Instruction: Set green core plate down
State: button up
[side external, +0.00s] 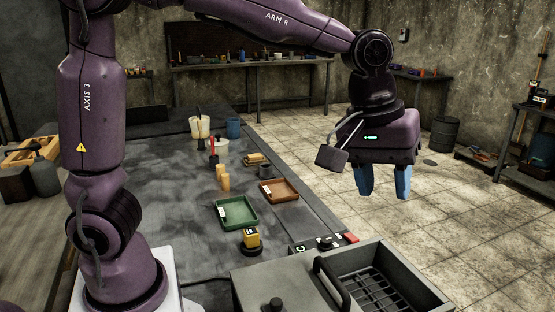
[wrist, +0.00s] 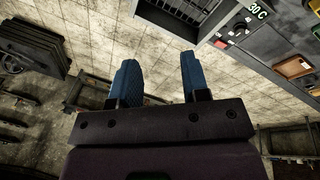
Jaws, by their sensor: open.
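A shallow green plate with a raised rim (side external: 249,223) lies flat on the dark worktable, with a small white label in it. A green edge at the right border of the wrist view (wrist: 316,32) looks like the same plate, mostly cut off. My gripper (side external: 384,188) is open, its two blue fingers pointing down, to the right of the table and well apart from the plate. Its fingers also show in the wrist view (wrist: 158,72) with nothing between them.
A brown tray (side external: 279,190) lies behind the green plate. A yellow-topped block on a dark round base (side external: 251,241) stands just in front. Upright cups and tools stand farther back. A grey open box with a grate (side external: 400,262) and handle is at the front right.

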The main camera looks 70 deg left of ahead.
jog(key=s+a+m+t, duration=0.1)
jog(key=s+a+m, duration=0.2)
jog(key=s+a, duration=0.2)
jog(key=s+a+m+t+y, duration=0.1)
jog(key=s+a+m, duration=0.3)
jog(key=s, duration=0.8)
jog(key=shift+a+r+t, duration=0.45)
jog(key=shift+a+t, duration=0.05)
jog(key=shift+a, duration=0.6)
